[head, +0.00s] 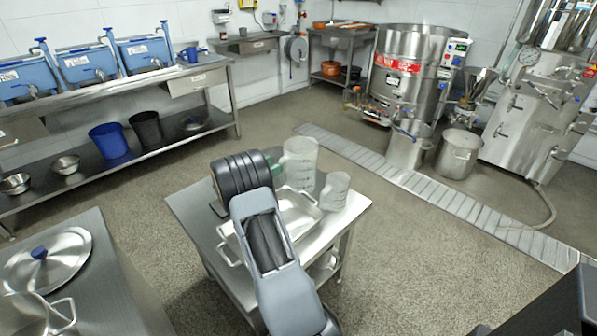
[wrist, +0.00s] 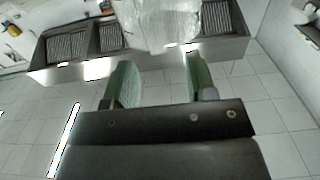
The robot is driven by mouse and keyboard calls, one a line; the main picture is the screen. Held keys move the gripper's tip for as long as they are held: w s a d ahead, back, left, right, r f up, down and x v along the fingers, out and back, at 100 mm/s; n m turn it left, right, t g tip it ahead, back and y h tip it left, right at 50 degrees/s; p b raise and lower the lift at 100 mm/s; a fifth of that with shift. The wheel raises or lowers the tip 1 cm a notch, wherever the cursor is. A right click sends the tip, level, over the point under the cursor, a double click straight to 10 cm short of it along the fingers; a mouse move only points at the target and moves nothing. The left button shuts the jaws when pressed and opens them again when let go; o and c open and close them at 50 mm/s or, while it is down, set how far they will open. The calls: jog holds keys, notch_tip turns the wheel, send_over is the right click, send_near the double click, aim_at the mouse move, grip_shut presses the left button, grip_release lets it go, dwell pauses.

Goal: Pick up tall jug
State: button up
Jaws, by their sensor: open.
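The tall jug (head: 300,163) is translucent and stands upright at the back of the small steel table. A shorter translucent jug (head: 335,190) stands in front of it to the right. My gripper (wrist: 157,62) is open in the wrist view, with two green fingers spread apart. A clear jug (wrist: 165,22), apparently the tall one, shows at the top of that view, at or just beyond the fingertips. I cannot tell whether it touches them.
A steel tray with handles (head: 301,215) lies on the small table (head: 188,206), partly behind my arm. A counter with a steel lid (head: 48,262) stands at left. A bench with blue machines (head: 80,65) runs along the left wall. Open floor lies right of the table.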

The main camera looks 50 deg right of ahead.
aim_at(279, 161)
jog(key=d, duration=0.5)
jog(key=shift+s+r, duration=0.1)
jog(key=shift+s, duration=0.2)
jog(key=shift+a, duration=0.1)
jog(key=shift+c, duration=0.5)
grip_shut()
